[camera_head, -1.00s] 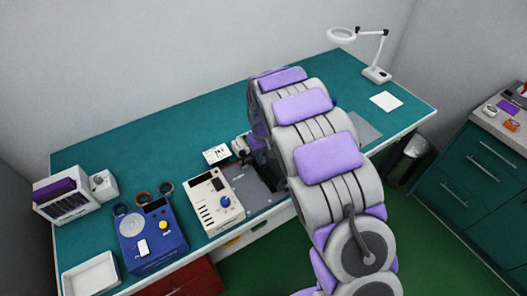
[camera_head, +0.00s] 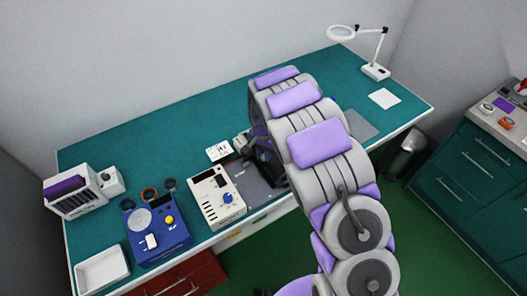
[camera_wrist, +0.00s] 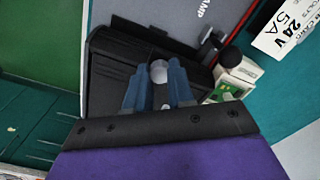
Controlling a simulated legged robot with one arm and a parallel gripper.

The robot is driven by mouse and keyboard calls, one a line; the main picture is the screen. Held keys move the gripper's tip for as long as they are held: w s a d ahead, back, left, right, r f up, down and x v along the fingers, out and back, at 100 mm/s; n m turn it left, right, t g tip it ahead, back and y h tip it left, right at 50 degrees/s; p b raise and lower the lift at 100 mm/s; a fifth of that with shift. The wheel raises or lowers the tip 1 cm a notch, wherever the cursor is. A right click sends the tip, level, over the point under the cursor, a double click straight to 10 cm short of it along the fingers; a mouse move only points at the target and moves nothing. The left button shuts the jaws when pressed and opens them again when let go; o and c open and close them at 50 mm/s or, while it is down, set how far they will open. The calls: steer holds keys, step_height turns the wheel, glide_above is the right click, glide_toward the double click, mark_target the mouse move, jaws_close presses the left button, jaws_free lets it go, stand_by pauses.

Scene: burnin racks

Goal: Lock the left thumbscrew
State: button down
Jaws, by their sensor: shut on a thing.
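In the wrist view, my gripper (camera_wrist: 158,84) has its two blue-grey fingers close together, with a round silver knob (camera_wrist: 158,68) between their tips. The knob looks like a thumbscrew on a black ribbed unit (camera_wrist: 115,75). The fingers hide its lower part, and I cannot tell how far it is turned. Only one such knob shows. In the head view, my arm reaches down to the bench beside the grey mat, and the arm hides most of the black unit and the knob.
A cream instrument with a blue knob (camera_head: 216,203) and a blue instrument (camera_head: 157,240) stand left of the arm. A small block with a black knob (camera_wrist: 235,72) and a "24 V 5A" card (camera_wrist: 285,28) lie close right of my gripper.

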steer(key=shift+m, duration=1)
steer(key=c, duration=1)
jaws_free()
step_height(320, 180, up, 17)
steer(key=shift+w+r+p, duration=0.1)
steer(key=shift+r+p, duration=0.05)
steer(key=shift+p, duration=0.65)
